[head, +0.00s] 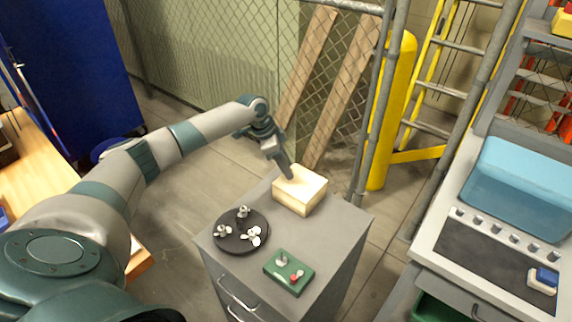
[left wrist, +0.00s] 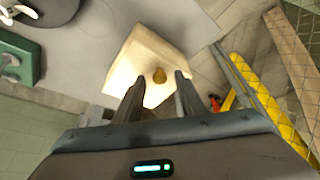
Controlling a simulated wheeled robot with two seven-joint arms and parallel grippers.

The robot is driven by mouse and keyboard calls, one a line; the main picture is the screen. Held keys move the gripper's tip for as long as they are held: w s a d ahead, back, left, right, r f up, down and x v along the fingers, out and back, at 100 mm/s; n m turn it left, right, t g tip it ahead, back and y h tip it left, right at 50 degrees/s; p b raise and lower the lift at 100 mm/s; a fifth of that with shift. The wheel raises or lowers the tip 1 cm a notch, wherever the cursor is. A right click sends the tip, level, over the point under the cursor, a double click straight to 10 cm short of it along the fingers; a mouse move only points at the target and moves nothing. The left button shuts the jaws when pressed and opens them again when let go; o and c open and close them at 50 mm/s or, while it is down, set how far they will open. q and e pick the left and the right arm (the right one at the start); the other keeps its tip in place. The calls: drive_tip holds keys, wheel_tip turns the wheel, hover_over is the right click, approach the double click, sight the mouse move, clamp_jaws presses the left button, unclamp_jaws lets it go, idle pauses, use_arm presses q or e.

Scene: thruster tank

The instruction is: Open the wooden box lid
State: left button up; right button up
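The wooden box (head: 301,195) is a small pale block on the back part of the grey cabinet top, and its lid appears closed. In the left wrist view the box (left wrist: 148,52) has a small round brown knob (left wrist: 159,75) on it. My left gripper (head: 289,176) reaches down to the box's top from behind and left. In the left wrist view its two fingers (left wrist: 158,88) are apart, with the knob showing between their tips. I cannot tell whether the fingers touch the box. My right gripper is in neither view.
A dark round tray (head: 228,241) with several small white and metal parts stands on the cabinet (head: 334,236), left of the box. A green block (head: 279,275) with small fittings lies in front.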

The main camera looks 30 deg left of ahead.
use_arm(q)
drive_tip(key=shift+c, duration=0.2)
clamp_jaws()
drive_tip(key=shift+d, duration=0.1)
drive_tip(key=shift+d, duration=0.25)
drive_tip(key=p, duration=0.6)
hover_over(316, 192)
drive_tip(key=shift+a+r, duration=0.15)
drive_tip(key=shift+a, duration=0.2)
drive_tip(key=shift+d, duration=0.45)
drive_tip(key=shift+o, duration=0.2)
unclamp_jaws()
